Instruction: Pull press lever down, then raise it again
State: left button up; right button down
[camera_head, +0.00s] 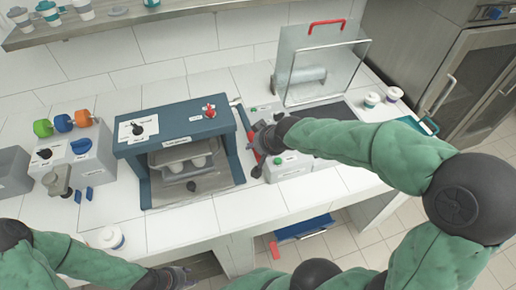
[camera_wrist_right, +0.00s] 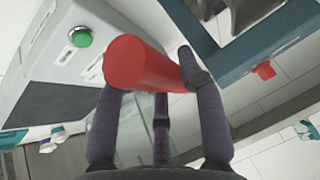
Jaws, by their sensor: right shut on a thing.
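The press lever's red handle (camera_head: 246,128) shows in the head view as a slanting red bar just right of a blue-framed machine (camera_head: 225,122). In the right wrist view the thick red handle (camera_wrist_right: 145,65) lies between my gripper's dark fingers. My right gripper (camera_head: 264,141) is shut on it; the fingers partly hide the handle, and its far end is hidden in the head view. My left gripper (camera_head: 178,277) is low at the bottom edge of the head view, away from the lever; its finger opening is unclear.
A grey unit with a green button (camera_wrist_right: 83,39) stands beside the handle. A clear panel with a red grip (camera_head: 327,25) stands upright behind. Two small cups (camera_head: 372,100) stand at the right. A dispenser (camera_head: 80,155) and a lidded cup (camera_head: 111,238) are at the left.

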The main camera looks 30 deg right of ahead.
jog(key=shift+f, duration=0.1)
dwell(0.5)
jog(key=c, duration=0.7)
grip_release()
jog(key=shift+c, duration=0.2)
jog(key=v, duration=1.2)
jog(key=shift+f, duration=0.1)
